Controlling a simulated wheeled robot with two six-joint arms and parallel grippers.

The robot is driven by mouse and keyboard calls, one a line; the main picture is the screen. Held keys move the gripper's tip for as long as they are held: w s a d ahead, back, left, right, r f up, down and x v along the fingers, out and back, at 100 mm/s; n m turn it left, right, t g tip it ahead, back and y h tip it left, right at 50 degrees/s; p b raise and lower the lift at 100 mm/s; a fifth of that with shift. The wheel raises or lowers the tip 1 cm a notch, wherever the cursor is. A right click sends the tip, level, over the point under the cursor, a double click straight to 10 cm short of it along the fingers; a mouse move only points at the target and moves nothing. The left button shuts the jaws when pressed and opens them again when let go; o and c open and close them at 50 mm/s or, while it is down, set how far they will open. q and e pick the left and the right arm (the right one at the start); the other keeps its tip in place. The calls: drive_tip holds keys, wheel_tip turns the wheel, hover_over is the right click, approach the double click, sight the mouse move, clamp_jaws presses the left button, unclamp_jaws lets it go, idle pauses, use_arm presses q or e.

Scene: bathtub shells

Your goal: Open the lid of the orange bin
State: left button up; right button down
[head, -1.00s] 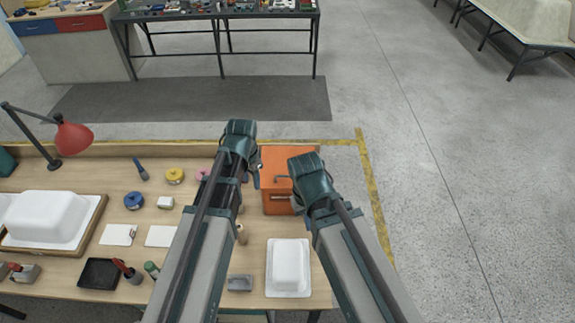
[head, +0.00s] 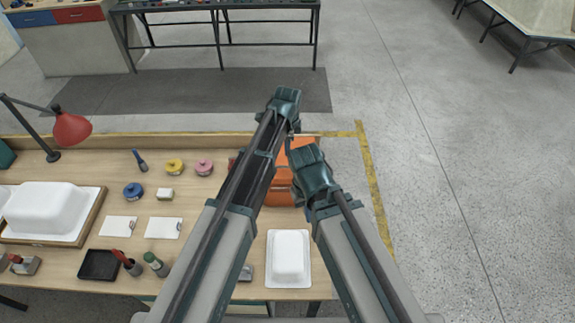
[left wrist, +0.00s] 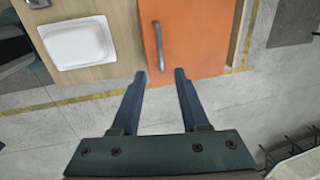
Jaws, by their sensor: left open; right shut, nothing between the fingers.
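The orange bin (head: 280,196) stands at the right end of the workbench, partly hidden behind my two arms. The left wrist view shows its flat orange face (left wrist: 188,32) with a slim grey bar handle (left wrist: 158,46). My left gripper (head: 292,126) is over the far side of the bin. In the left wrist view its fingers (left wrist: 157,74) are open and empty, with the handle's end between and just beyond the tips; I cannot tell the height gap. My right gripper (head: 297,178) is shut and empty, over the bin's right part; its fingertips are mostly hidden.
A white tub shell (head: 289,257) lies in front of the bin. Tape rolls (head: 204,167), pale cards (head: 164,228), a black tray (head: 100,265) and a red lamp (head: 71,129) occupy the bench to the left. The floor right of the bench is clear.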

use_arm(q)
drive_tip(key=f+b, duration=0.4)
drive_tip(key=w+f+b, duration=0.1)
drive_tip(key=f+b, duration=0.3)
drive_tip(key=w+f+b, duration=0.1)
drive_tip(key=f+b, duration=0.3)
drive_tip(key=shift+w+f, duration=0.25)
drive_tip(key=shift+f, duration=0.05)
clamp_jaws()
idle(1.0)
